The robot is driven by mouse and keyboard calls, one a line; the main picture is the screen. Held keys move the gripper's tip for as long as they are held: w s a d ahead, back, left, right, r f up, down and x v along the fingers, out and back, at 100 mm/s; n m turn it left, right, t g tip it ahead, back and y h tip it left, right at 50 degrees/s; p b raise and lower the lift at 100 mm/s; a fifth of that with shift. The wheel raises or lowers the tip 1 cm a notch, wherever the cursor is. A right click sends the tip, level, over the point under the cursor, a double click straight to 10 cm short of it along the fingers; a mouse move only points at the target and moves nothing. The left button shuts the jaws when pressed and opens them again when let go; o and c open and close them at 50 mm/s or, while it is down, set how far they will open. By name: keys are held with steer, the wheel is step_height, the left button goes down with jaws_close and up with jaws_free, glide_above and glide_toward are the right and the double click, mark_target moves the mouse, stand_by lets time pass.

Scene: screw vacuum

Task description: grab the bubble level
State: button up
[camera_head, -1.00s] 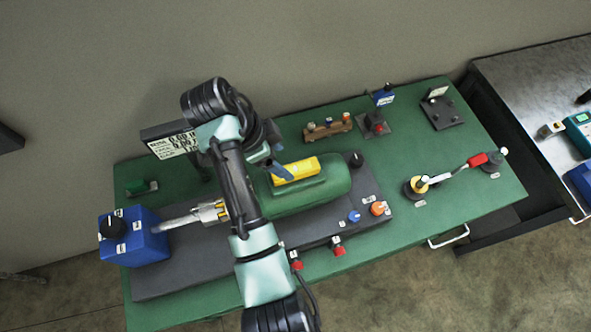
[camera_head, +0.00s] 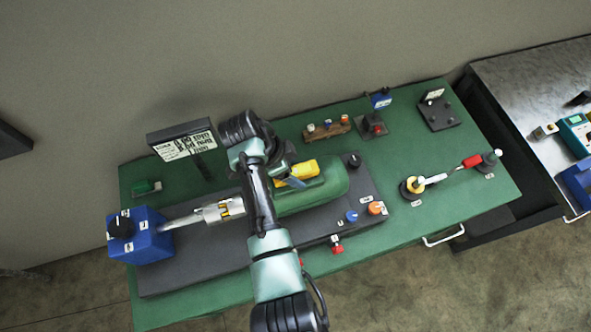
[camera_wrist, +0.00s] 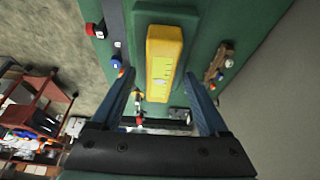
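The bubble level is a yellow block (camera_head: 303,169) lying on top of the green rounded pump body (camera_head: 325,190). In the wrist view the level (camera_wrist: 163,62) shows in the middle with a pale window on its face, running lengthwise away from me. My gripper (camera_wrist: 161,76) is open, with one blue finger on each side of the level in that view and visible gaps between. In the head view my gripper (camera_head: 291,178) is at the level's left part and partly covers it. I cannot tell whether the fingertips reach down beside the level or are still above it.
A blue box (camera_head: 146,243) stands at the left of the green table (camera_head: 230,295). A sign (camera_head: 183,143) stands behind my arm. A brown rack (camera_head: 326,130) and small stands are at the back; a white-and-red linkage (camera_head: 447,174) is at the right. A metal bench (camera_head: 510,80) adjoins.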

jaws_close()
stand_by(0.3)
